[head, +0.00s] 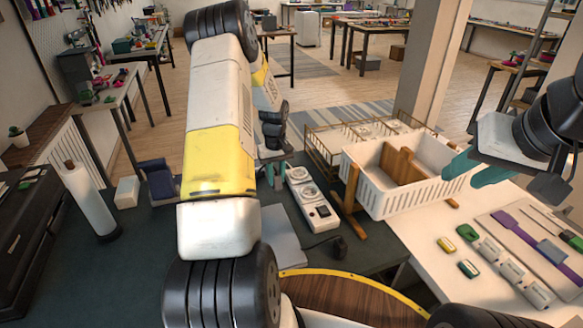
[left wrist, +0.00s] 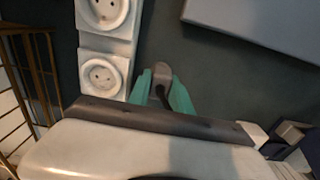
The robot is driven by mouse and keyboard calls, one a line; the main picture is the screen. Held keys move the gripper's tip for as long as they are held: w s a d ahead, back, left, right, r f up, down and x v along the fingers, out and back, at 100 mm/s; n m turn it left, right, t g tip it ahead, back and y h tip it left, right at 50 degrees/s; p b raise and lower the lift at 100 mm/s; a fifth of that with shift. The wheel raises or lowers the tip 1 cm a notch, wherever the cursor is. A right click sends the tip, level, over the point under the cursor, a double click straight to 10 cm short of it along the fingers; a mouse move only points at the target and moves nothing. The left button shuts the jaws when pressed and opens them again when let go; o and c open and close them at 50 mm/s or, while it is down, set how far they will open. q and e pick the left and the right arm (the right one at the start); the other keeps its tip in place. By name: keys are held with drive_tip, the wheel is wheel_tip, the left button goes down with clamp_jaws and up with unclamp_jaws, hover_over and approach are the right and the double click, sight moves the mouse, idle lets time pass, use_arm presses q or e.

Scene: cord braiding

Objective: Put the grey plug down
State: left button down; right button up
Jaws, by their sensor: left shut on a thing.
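My left gripper (head: 274,168) is shut on the grey plug (left wrist: 162,73). In the left wrist view, the plug's rounded grey body sits between the teal fingertips (left wrist: 161,88), with a dark cord running back from it. The plug is hidden behind my arm and gripper in the head view. It is to the right of the white socket strip (left wrist: 103,68) in the wrist view and apart from it; its height over the dark table is unclear. The strip also shows in the head view (head: 308,197). My right gripper (head: 476,170) is open and empty beside the white basket.
A white basket (head: 376,199) with wooden pieces stands right of the strip. A grey flat panel (left wrist: 262,22) lies on the dark table (head: 150,240). A black object (head: 339,247) with a cord lies nearby. Tools and small boxes cover the right table.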

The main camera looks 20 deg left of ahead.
use_arm(q)
drive_tip(key=shift+f, duration=0.75)
drive_tip(key=shift+f, duration=0.1)
drive_tip(key=c, duration=1.2)
unclamp_jaws()
drive_tip(key=shift+o, duration=0.2)
